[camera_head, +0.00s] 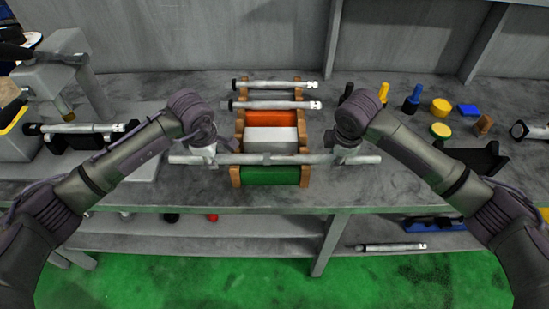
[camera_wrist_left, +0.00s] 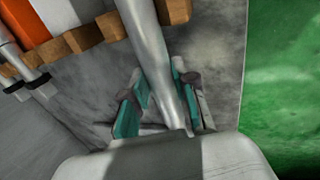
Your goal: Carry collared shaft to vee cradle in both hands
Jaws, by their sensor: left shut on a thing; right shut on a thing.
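The collared shaft (camera_head: 262,159) is a long grey bar, level from left to right. It crosses over the front of the wooden-sided rack, between its white and green sections; I cannot tell whether it touches the rack. My left gripper (camera_head: 204,157) is shut on its left part, and the left wrist view shows the teal-padded fingers (camera_wrist_left: 160,105) on either side of the shaft (camera_wrist_left: 151,45). My right gripper (camera_head: 345,156) is shut on its right part. A black cradle with raised ends (camera_head: 476,157), seemingly the vee cradle, stands empty on the bench at right.
The rack (camera_head: 236,172) carries two thinner shafts (camera_head: 275,105) at the back. Left stands a grey machine (camera_head: 50,80) with another shaft (camera_head: 75,128). Yellow and blue items (camera_head: 440,107) lie back right. A lower shelf holds a blue cradle (camera_head: 433,225) and a shaft (camera_head: 390,247).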

